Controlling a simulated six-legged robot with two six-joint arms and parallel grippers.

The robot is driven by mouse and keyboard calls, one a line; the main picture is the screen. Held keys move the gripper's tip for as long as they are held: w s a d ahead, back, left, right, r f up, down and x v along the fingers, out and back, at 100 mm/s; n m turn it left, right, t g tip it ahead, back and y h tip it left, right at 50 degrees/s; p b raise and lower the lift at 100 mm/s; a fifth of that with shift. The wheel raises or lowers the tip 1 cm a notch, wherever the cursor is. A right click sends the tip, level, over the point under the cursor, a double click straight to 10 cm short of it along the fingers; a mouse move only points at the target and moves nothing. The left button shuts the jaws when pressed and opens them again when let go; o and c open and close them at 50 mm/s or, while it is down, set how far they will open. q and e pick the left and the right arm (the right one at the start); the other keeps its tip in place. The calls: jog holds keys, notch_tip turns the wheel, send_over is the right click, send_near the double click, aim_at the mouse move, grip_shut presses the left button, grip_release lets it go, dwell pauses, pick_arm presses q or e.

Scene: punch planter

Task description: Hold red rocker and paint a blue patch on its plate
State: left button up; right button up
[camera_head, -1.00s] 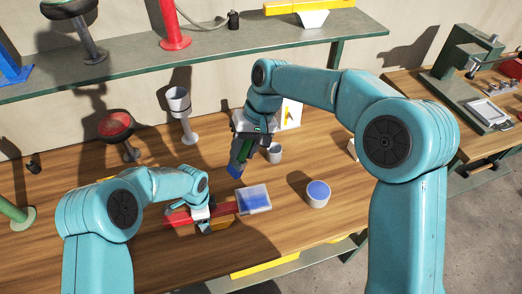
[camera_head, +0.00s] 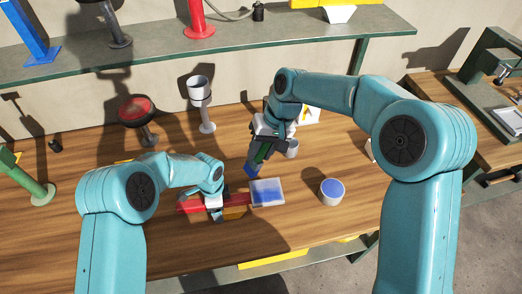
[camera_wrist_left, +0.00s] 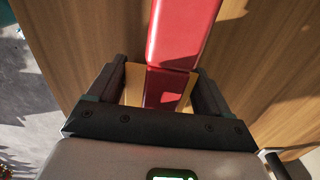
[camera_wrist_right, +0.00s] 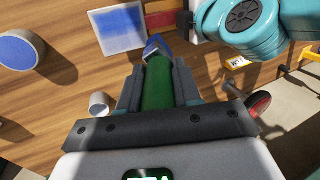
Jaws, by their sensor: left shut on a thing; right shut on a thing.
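The red rocker (camera_head: 192,206) lies low over the wooden bench, with a pale plate (camera_head: 267,192) at its right end. The plate (camera_wrist_right: 119,28) carries a blue patch with pale margins. My left gripper (camera_wrist_left: 160,85) is shut on the red bar of the rocker (camera_wrist_left: 182,35). My right gripper (camera_head: 263,150) is shut on a green-handled brush (camera_wrist_right: 157,85). Its blue tip (camera_head: 251,170) points down, close to the plate's upper left edge; whether it touches I cannot tell. A white pot of blue paint (camera_head: 332,191) stands right of the plate.
A small grey cup (camera_head: 292,148) stands behind the plate. A red-topped stand (camera_head: 137,112) and a grey cup on a post (camera_head: 201,92) stand at the back left. A shelf (camera_head: 230,45) runs behind. The bench right of the paint pot is clear.

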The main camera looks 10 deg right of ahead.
jog(key=f, duration=0.5)
jog(key=d+f, duration=0.1)
jog(key=f, duration=0.2)
jog(key=shift+d, duration=3.7)
jog(key=shift+a, duration=4.2)
jog(key=shift+r, duration=4)
pick_arm(q)
jog(key=o, duration=1.3)
notch_tip(320, 180, up, 12)
